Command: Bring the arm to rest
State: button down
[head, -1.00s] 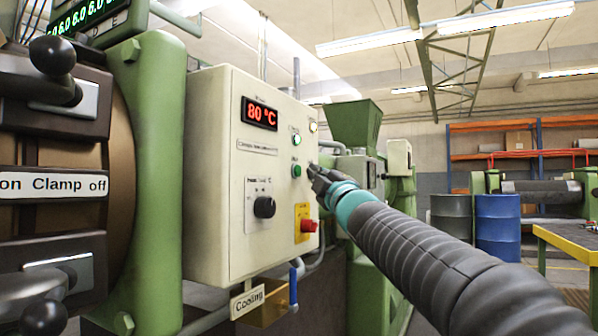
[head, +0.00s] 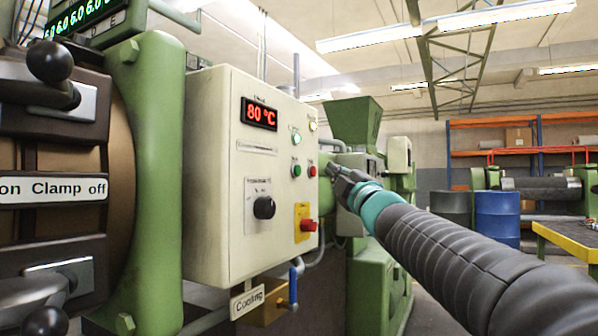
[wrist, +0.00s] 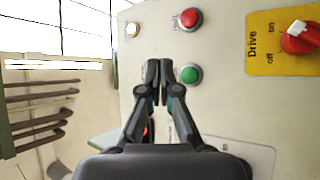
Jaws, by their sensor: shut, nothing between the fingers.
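My gripper (head: 333,169) is shut and empty. In the head view it points left at the cream control panel (head: 215,180), just right of its front face. The wrist view shows the closed fingertips (wrist: 159,70) over the panel, left of a green button (wrist: 190,75) and below a red button (wrist: 189,19). I cannot tell the exact gap to the panel there. The same green button (head: 296,171) and red button (head: 312,171) show uncovered in the head view. My arm stretches in from the lower right.
The panel carries a red 80 °C display (head: 259,113), a black knob (head: 264,207) and a red drive switch (head: 308,225). A blue-handled valve (head: 293,287) sits below. Green machinery (head: 369,280) stands behind.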

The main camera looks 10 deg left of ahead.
jog(key=w+d+f+m+g+h, duration=0.1)
jog(key=w+d+f+m+h, duration=0.3)
jog(key=f+m+h, duration=0.45)
jog(key=s+d+f+m+g+h, duration=0.1)
jog(key=s+d+f+m+g, duration=0.15)
jog(key=f, duration=0.55)
jog(key=s+d+f+m+g+h, duration=0.15)
jog(key=d+f, duration=0.25)
jog(key=f, duration=0.4)
jog(key=s+d+f+m+g+h, duration=0.1)
jog(key=s+d+f+m+g, duration=0.15)
jog(key=s+f, duration=0.5)
jog(key=s+d+f+m+g, duration=0.2)
jog(key=s+f+g, duration=0.2)
jog(key=s+f, duration=0.35)
jog(key=s+d+f+m+g, duration=0.1)
jog(key=s+f, duration=0.3)
jog(key=s, duration=0.6)
jog(key=s+d+f+m+g, duration=0.1)
jog(key=s+f, duration=0.3)
jog(key=s, duration=0.7)
jog(key=shift+s+d+m+g+y, duration=0.3)
jog(key=shift+m+g, duration=0.15)
jog(key=shift+m, duration=0.25)
